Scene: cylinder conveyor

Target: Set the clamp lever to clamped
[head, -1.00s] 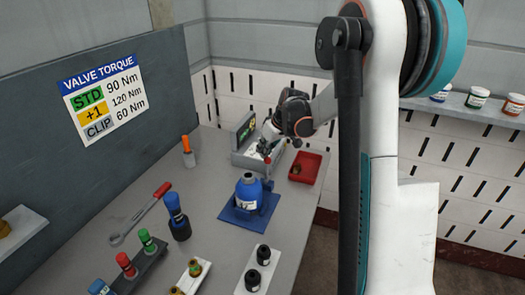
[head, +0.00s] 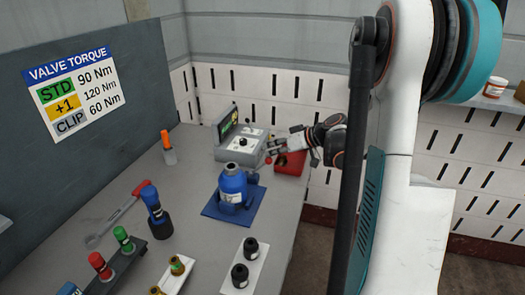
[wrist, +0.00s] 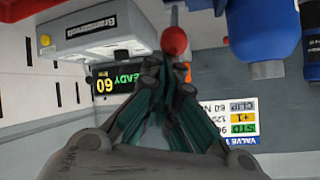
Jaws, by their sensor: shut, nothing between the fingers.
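The clamp lever has a red ball knob (wrist: 174,41) on a thin grey rod, at the top middle of the wrist view. In the head view the knob (head: 268,160) is small, close to my gripper (head: 273,150). The lever belongs to the blue holder on the blue mat (head: 213,211), where a blue cylinder (head: 233,183) stands upright; it also shows in the wrist view (wrist: 264,35). My gripper's fingers (wrist: 172,72) are shut and empty, their tips near the knob. I cannot tell whether they touch it. The lever's pivot is hidden.
A grey device with a green display (wrist: 117,82) reading READY 60 stands behind. A red tray (head: 290,163) lies by the bench's right edge.

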